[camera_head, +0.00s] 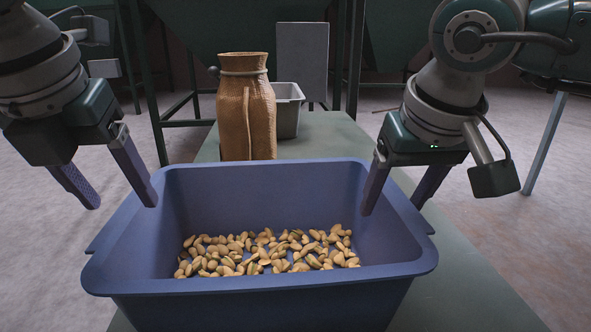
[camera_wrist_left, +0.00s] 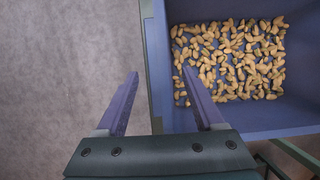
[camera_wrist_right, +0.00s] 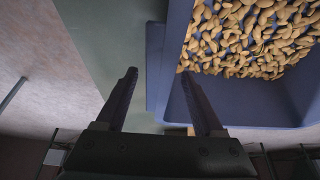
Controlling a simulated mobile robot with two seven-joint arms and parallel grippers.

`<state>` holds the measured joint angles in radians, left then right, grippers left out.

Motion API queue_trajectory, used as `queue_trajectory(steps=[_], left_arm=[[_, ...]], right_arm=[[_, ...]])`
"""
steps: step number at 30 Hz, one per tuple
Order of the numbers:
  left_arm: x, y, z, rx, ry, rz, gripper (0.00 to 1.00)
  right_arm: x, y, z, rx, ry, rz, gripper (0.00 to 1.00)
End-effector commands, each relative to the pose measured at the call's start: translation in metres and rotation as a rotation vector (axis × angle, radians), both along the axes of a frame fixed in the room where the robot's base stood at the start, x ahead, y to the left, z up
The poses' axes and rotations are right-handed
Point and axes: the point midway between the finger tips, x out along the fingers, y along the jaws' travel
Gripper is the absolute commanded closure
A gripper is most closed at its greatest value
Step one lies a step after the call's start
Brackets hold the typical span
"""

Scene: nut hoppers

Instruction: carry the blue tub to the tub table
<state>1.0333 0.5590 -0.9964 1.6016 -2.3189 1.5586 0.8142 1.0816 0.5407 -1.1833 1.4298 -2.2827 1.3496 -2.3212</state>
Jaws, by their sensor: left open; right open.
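The blue tub (camera_head: 260,285) stands upright on a grey-green table (camera_head: 455,285) and holds many pale nuts (camera_head: 265,252). It also shows in the left wrist view (camera_wrist_left: 160,60) and the right wrist view (camera_wrist_right: 155,70). My left gripper (camera_head: 122,204) is open and empty at the tub's left side; in its wrist view one finger is over the floor and the other over the tub's edge. My right gripper (camera_head: 393,208) is open at the right side, one finger over the inside, the other outside. I cannot tell whether either touches the rim. I cannot tell which table is the tub table.
A brown woven sack (camera_head: 246,110) stands on the table behind the tub, with a grey bin (camera_head: 287,108) behind it. Dark green hoppers on metal legs (camera_head: 355,60) stand at the back. Open floor (camera_head: 540,180) lies on both sides of the table.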

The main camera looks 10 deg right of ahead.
Motion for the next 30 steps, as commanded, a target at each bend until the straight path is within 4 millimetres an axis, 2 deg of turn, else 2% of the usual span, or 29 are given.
queue_trajectory(steps=[3,9,16,30], left_arm=[[-0.010,0.000,0.027,0.000,-0.006,-0.002,0.30],[-0.024,0.000,0.059,0.000,-0.002,0.000,0.30],[-0.030,0.000,0.071,0.000,0.001,0.000,0.30],[-0.030,0.000,0.071,0.000,0.001,0.000,0.30]], right_arm=[[0.000,0.000,0.000,0.000,0.000,0.000,0.30],[0.000,0.000,0.000,0.000,0.000,0.000,0.30],[-0.002,0.000,0.008,0.001,-0.002,0.000,0.30],[-0.038,0.000,0.094,0.000,-0.004,0.001,0.30]])
